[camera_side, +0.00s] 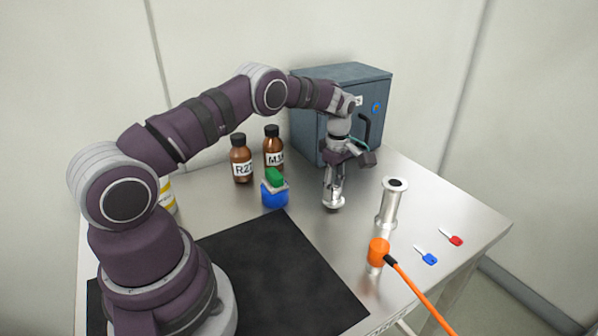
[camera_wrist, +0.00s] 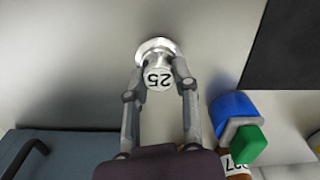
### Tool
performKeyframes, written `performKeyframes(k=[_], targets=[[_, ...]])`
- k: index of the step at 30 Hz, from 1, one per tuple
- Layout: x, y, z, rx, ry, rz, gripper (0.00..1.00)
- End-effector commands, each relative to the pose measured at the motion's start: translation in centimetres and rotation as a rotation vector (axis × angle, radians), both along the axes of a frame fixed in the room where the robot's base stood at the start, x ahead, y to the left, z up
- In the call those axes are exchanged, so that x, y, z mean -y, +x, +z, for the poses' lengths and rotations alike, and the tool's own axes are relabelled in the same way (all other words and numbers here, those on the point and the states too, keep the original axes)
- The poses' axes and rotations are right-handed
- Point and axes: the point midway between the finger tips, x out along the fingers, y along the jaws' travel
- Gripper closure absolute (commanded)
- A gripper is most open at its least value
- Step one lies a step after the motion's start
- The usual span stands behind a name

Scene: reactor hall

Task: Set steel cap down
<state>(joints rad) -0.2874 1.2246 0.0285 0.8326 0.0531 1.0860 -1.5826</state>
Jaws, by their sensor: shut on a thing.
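The steel cap (camera_wrist: 158,76) is a small silvery piece with a wide flange and a round face marked "25". My gripper (camera_wrist: 158,84) is shut on it, one finger on each side of its narrower part. In the side view my gripper (camera_side: 334,190) points down, and the cap (camera_side: 333,204) is between the fingertips, flange lowest. The cap is at or just above the bare metal tabletop, left of the steel tube. I cannot tell whether it touches the table.
A steel tube (camera_side: 391,204) with a dark top opening stands to the right. An orange plug (camera_side: 377,252) with a cable, blue key (camera_side: 426,255) and red key (camera_side: 451,237) are near.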

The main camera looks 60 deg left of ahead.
Motion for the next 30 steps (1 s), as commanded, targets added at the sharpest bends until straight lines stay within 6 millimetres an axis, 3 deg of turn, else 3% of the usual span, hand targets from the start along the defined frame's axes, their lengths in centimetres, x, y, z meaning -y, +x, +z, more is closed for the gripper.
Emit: performKeyframes(k=[3,12,13,18,26,30], targets=[[0.0,0.0,-0.9,0.002,0.001,-0.001,1.00],[0.0,0.0,-1.1,0.002,0.001,0.000,1.00],[0.0,0.0,-1.1,0.003,0.001,0.000,0.69],[0.0,0.0,-1.1,0.003,0.001,0.000,0.47],[0.0,0.0,-1.1,0.003,0.001,0.000,0.47],[0.0,0.1,0.1,0.005,0.001,0.000,0.47]])
